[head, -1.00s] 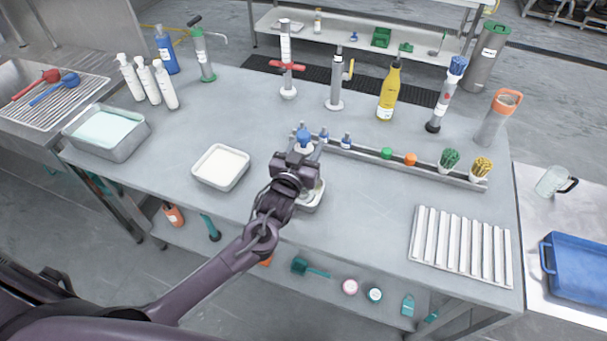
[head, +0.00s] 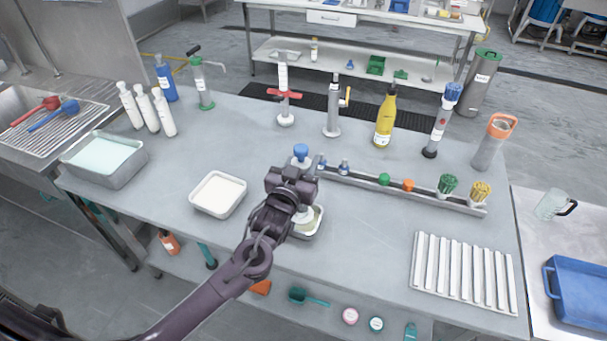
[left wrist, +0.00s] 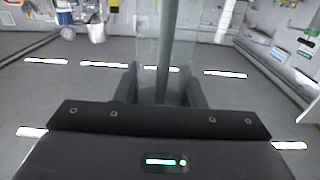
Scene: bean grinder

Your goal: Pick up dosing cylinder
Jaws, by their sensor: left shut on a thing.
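The dosing cylinder shows in the left wrist view as a clear tube (left wrist: 168,48) with a grey rod inside, standing upright between my fingers. In the head view a blue top (head: 301,151) sticks up just beyond my left gripper (head: 297,172) and appears to belong to it. My left gripper, also in the left wrist view (left wrist: 160,88), is shut on the tube. The gripper hides most of the tube in the head view, and I cannot tell whether its base touches anything. My right gripper is out of view.
A small tray (head: 312,234) sits below the gripper. A long narrow rack (head: 425,194) with small bottles and brushes runs to the right. A white-filled tray (head: 219,211) is at left. Tall tools and a yellow bottle (head: 385,120) stand behind. The table's centre right is clear.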

